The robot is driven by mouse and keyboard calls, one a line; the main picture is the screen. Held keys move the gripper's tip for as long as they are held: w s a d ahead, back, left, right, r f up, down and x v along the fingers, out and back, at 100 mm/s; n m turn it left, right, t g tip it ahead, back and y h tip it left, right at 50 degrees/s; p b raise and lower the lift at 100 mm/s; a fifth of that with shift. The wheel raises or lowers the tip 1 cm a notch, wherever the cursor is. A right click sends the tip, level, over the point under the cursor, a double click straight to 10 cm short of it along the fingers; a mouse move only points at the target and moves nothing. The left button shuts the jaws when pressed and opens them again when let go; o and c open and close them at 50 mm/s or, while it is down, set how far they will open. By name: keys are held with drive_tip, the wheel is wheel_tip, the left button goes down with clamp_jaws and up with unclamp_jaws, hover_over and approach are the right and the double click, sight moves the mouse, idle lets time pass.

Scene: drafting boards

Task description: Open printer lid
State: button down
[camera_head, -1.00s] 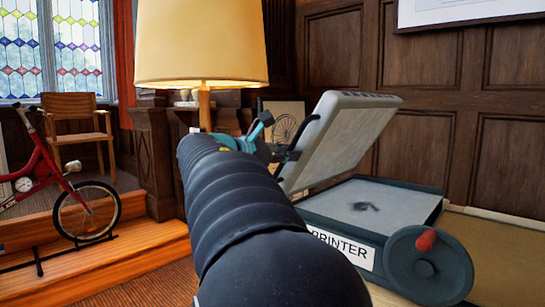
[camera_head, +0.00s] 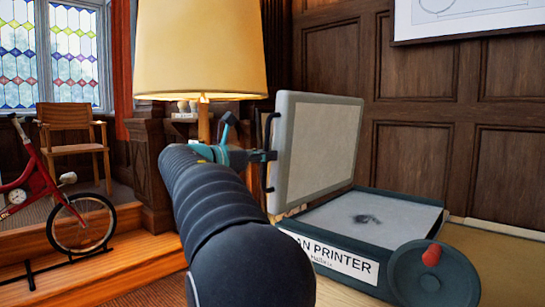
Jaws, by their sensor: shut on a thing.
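The printer (camera_head: 340,262) is a dark green tray-like box with a pale bed inside and a white label on its front reading "AN PRINTER" where visible. Its grey lid (camera_head: 318,150) stands raised, near upright, on the left side of the box. A dark handle sits on the lid's left edge. My gripper (camera_head: 268,156), teal and black, is at that edge, shut on the handle. My dark arm hides part of the printer's left front.
A wheel with a red knob (camera_head: 431,256) is on the printer's front right. A large lamp (camera_head: 200,50) stands behind my arm. A red bicycle (camera_head: 50,200) and a wooden chair (camera_head: 72,140) are at the left, by a wooden step.

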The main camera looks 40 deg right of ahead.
drive_tip(key=c, duration=1.2)
unclamp_jaws()
drive_tip(key=a, duration=0.4)
drive_tip(key=w+a, duration=0.1)
drive_tip(key=a, duration=0.7)
drive_tip(key=shift+w+r, duration=0.1)
drive_tip(key=shift+w, duration=0.15)
